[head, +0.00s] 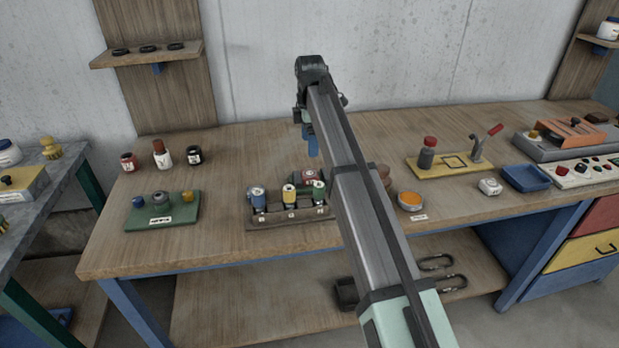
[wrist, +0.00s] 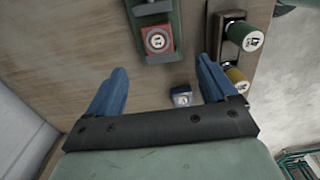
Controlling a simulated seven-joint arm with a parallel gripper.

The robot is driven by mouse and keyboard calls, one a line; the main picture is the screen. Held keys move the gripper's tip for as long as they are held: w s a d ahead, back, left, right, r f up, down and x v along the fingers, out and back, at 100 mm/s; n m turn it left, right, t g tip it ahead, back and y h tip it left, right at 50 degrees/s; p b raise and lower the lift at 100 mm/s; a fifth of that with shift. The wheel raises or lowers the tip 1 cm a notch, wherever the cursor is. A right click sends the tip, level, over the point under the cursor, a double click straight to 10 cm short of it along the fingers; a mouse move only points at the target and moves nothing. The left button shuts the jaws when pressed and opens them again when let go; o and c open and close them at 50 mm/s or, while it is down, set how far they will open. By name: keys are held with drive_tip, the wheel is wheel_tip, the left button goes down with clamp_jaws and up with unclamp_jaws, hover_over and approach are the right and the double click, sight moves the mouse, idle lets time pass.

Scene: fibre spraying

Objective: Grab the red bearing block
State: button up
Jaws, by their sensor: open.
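The red bearing block (wrist: 157,40) shows in the wrist view with a pale label on top, on a dark green base (wrist: 166,57). It is beyond and between my gripper's blue fingers, apart from them. In the head view the red block (head: 310,175) is on the bench behind a rack, partly covered by the rack's items and my arm. My gripper (wrist: 161,64) is open and empty, its fingers spread. In the head view one blue finger of my gripper (head: 312,142) points down above the bench, behind the block.
A dark rack (head: 290,217) with blue, yellow and green-bodied items stands right in front of the block; green and yellow ones (wrist: 236,78) show right of my fingers in the wrist view. A green plate (head: 150,220) lies left. The bench behind the rack's left is clear.

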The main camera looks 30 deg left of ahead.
sight(310, 173)
wheel_tip(310, 173, down, 12)
drive_tip(key=shift+w+a+f, duration=0.1)
drive_tip(key=shift+a, duration=0.05)
drive_tip(key=c, duration=1.3)
